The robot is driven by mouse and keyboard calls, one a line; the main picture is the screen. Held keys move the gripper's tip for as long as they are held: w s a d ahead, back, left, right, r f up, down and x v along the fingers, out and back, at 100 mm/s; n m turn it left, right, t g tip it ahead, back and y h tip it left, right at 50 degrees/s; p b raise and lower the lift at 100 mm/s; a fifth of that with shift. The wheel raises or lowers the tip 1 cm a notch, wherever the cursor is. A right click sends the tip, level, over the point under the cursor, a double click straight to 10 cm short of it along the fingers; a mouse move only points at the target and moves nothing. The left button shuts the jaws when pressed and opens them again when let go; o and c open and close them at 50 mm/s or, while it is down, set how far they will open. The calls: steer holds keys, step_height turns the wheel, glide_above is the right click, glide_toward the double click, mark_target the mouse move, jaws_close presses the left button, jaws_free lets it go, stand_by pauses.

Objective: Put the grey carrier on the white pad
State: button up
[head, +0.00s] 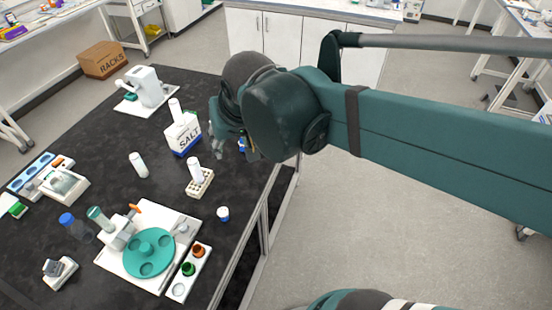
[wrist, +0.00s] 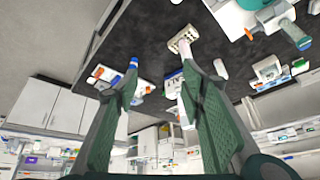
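My gripper (head: 229,148) hangs over the far right part of the black bench, near the salt box. In the wrist view its two fingers (wrist: 159,74) stand wide apart with nothing held between them. A small grey block on a white base (head: 60,272) sits at the bench's lower left; I cannot tell whether it is the grey carrier. A white flat board (head: 117,262) lies near the front, bearing a teal disc (head: 149,253); I cannot tell whether it is the white pad. No other clear grey carrier shows.
The salt box (head: 183,134) stands left of my gripper. A beige rack (head: 200,182) with a white tube is below it; the rack also shows in the wrist view (wrist: 182,40). A white bottle (head: 139,165) stands alone.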

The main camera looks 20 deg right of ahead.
steer(key=s+d+f+t, duration=0.1)
steer(key=s+d+f, duration=0.2)
steer(key=s+d, duration=0.5)
steer(key=shift+d+n+h, duration=0.3)
steer(key=shift+d, duration=0.05)
